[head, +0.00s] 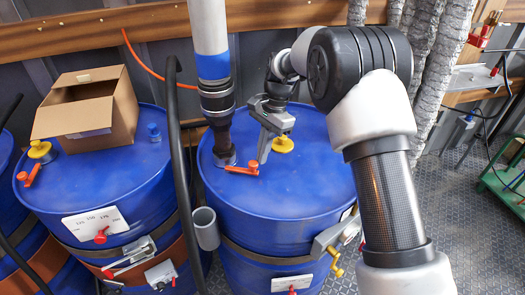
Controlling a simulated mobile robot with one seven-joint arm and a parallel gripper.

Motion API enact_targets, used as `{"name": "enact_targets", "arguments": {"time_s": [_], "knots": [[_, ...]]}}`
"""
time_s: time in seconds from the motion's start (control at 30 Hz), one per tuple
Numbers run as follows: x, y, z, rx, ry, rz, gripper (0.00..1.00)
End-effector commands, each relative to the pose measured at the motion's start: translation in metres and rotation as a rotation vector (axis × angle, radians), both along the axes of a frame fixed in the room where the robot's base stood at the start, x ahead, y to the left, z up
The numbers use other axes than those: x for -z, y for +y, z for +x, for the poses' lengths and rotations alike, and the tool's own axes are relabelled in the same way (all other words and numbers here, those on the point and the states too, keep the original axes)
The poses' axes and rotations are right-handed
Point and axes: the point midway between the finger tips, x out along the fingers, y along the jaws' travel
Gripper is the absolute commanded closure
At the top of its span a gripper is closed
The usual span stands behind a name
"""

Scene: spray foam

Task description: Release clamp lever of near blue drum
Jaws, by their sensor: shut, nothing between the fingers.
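A blue drum (285,200) stands in the middle, below my arm. A grey clamp lever piece (330,238) with a yellow handle sits at its right rim, partly cut off by my forearm. A second blue drum (100,185) stands at left, with a silver clamp lever (132,255) on the band at its front. My gripper (263,158) is shut and empty. It points down over the middle drum's lid, beside a red valve handle (242,170) and a yellow cap (283,144). I cannot tell whether it touches them.
An open cardboard box (88,108) stands on the left drum. A thick hose with a white and blue pipe (212,60) rises from the middle drum's lid. A black hose (180,150) runs between the drums. A green cart (505,180) stands at right, with open floor before it.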

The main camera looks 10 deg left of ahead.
Motion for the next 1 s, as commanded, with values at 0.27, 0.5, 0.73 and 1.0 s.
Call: {"name": "enact_targets", "arguments": {"time_s": [0.27,0.5,0.73,1.0], "knots": [[-0.001,-0.002,-0.013,0.11,0.002,-0.001,1.0],[-0.002,-0.001,-0.037,0.316,0.003,-0.001,1.0],[-0.003,0.005,-0.06,0.535,0.003,-0.001,1.0],[-0.004,0.016,-0.083,0.78,0.003,-0.002,1.0]]}}
